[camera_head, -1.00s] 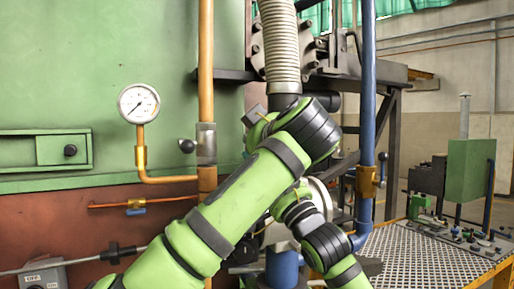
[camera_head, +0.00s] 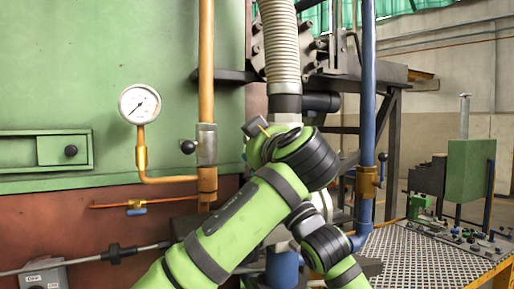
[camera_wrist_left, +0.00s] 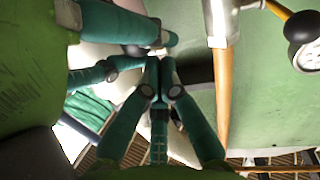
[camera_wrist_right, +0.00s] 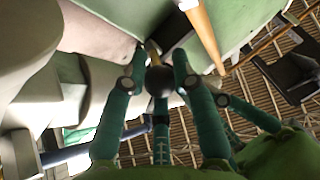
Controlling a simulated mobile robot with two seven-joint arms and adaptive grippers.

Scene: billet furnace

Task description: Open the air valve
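A black ball knob (camera_wrist_right: 160,80) on a short yellowish stem shows between the fingers of my right gripper (camera_wrist_right: 160,62) in the right wrist view. These fingers are apart, and I cannot tell whether they touch the knob. My left gripper (camera_wrist_left: 160,65) has its fingertips together in the left wrist view, with nothing visible between them. In the head view both grippers are hidden behind my left arm. A lever knob (camera_head: 188,146) stands beside the yellow pipe (camera_head: 206,70), and another knob (camera_head: 382,157) beside the blue pipe (camera_head: 368,80). No label shows which is the air valve.
A pressure gauge (camera_head: 139,104) on a copper pipe and a small blue-handled valve (camera_head: 137,211) are left of the yellow pipe. A ribbed hose (camera_head: 281,50) hangs behind my arms. A perforated platform (camera_head: 425,260) lies at the right. My two arms are close together.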

